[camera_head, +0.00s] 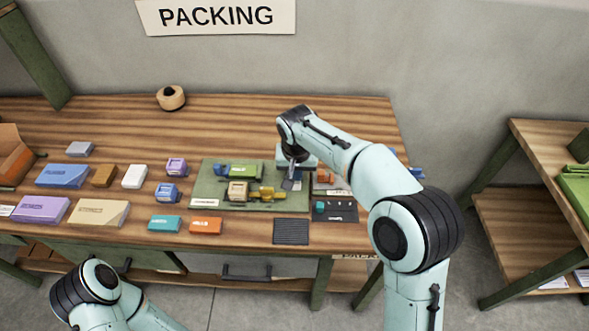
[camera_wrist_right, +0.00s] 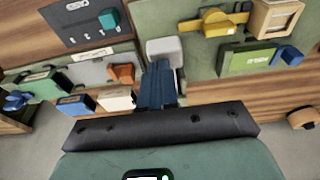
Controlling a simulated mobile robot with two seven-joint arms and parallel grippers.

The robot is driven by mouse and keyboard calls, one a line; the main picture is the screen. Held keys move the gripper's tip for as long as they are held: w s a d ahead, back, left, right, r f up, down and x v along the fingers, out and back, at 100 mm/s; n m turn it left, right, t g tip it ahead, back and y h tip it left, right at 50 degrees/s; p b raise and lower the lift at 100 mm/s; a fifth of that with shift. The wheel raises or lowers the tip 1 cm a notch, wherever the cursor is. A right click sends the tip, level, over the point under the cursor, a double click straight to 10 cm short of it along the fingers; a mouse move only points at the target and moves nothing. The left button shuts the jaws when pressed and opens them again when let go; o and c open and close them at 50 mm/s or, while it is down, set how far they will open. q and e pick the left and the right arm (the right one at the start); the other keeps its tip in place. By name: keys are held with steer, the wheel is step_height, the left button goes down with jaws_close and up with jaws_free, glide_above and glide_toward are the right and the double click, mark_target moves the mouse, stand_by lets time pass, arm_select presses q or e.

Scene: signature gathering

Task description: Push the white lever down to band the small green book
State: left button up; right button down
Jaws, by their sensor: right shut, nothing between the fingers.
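My right gripper (camera_head: 291,170) points down at the right part of the green mat (camera_head: 210,197). In the wrist view its blue-grey fingers (camera_wrist_right: 159,75) are closed together with nothing between them. A white block (camera_wrist_right: 165,50), which looks like the white lever's end, is at the fingertips; whether they touch it is unclear. I cannot pick out the small green book with certainty. A green box-like piece with a blue end (camera_wrist_right: 248,58) lies beside the white block, and it also shows in the head view (camera_head: 240,170). My left gripper is out of frame.
A yellow piece (camera_head: 262,193) and a wooden box (camera_head: 237,191) are on the mat. A dark panel (camera_head: 335,210) lies right of it and a ribbed black pad (camera_head: 291,231) in front. Several coloured boxes stand left, including a blue one (camera_head: 64,175). A tape roll (camera_head: 171,97) is behind.

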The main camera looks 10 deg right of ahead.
mark_target(297, 186)
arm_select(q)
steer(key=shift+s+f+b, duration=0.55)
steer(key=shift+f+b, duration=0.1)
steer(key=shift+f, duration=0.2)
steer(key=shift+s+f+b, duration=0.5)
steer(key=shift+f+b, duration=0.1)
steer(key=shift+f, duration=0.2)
arm_select(e)
steer(key=shift+f, duration=2.95)
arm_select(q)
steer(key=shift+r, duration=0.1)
arm_select(e)
steer(key=shift+r, duration=0.1)
steer(key=shift+r+p, duration=1.3)
steer(key=shift+r, duration=1)
steer(key=shift+r+p, duration=1.1)
steer(key=shift+r, duration=1.15)
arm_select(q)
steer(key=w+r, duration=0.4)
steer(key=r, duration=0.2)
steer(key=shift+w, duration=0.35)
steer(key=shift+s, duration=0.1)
arm_select(e)
steer(key=shift+f, duration=0.1)
